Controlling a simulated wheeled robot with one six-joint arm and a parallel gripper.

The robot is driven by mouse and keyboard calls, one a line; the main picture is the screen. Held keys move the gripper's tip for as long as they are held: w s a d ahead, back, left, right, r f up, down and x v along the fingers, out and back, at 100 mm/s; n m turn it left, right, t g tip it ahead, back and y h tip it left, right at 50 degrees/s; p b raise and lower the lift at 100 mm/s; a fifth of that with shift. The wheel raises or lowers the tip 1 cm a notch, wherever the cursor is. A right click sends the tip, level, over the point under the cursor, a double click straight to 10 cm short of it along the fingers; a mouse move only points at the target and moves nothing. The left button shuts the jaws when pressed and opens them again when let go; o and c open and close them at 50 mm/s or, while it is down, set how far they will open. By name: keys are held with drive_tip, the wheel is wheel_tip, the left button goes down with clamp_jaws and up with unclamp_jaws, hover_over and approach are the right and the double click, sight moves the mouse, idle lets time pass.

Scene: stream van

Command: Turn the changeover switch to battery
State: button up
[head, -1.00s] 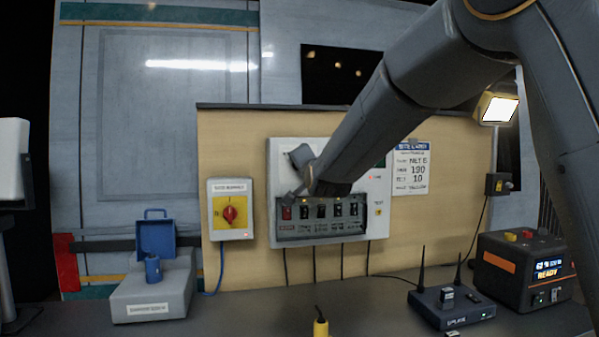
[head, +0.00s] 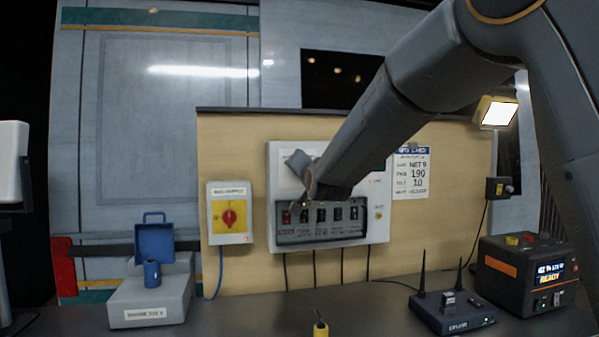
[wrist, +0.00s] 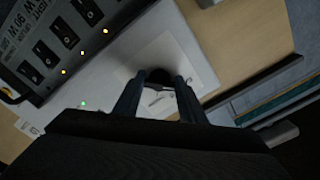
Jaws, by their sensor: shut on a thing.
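The changeover switch seems to be a dark round knob (wrist: 160,75) on a pale plate of the white wall panel, seen in the wrist view. My gripper (wrist: 157,88) is shut on this knob, with one finger on each side. Dark marks on the plate below it are too small to read, and the fingers cover part of the knob, so I cannot tell its position. In the head view the white panel (head: 380,225) hangs on the wooden board. My arm hides its middle, including the knob.
A grey strip of rocker switches (head: 322,236) runs along the panel's lower part, close to my wrist. A yellow box with a red rotary knob (head: 230,217) hangs to the left. A router (head: 452,312) and a black power unit (head: 528,275) stand on the counter at right.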

drive_tip(key=o, duration=1.1)
drive_tip(key=shift+c, duration=0.2)
drive_tip(key=b+v, duration=0.1)
drive_tip(key=v, duration=0.7)
drive_tip(key=s+d+f+n+g+h+p, duration=0.15)
drive_tip(key=s+d+f+g, duration=0.35)
drive_tip(key=f, duration=0.6)
drive_tip(key=s+d+f+n+g+h+p, duration=0.1)
drive_tip(key=s+d+f+g+h, duration=0.15)
drive_tip(key=s+d+f, duration=0.65)
drive_tip(key=s+d+f+n+g+p, duration=0.1)
drive_tip(key=s+d+f+g, duration=0.1)
drive_tip(key=s+f, duration=0.3)
drive_tip(key=s+d+f+n+g, duration=0.1)
drive_tip(key=s+d+f+g, duration=0.2)
drive_tip(key=s, duration=0.7)
drive_tip(key=s+d+f+n+g+h+p, duration=0.1)
drive_tip(key=s+d+f+g, duration=0.1)
drive_tip(key=s+f+g, duration=0.3)
drive_tip(key=s+f, duration=0.1)
drive_tip(key=s, duration=0.2)
drive_tip(key=shift+s+d+f+p, duration=0.25)
drive_tip(key=shift+d+f+p, duration=0.05)
drive_tip(key=shift+p, duration=0.05)
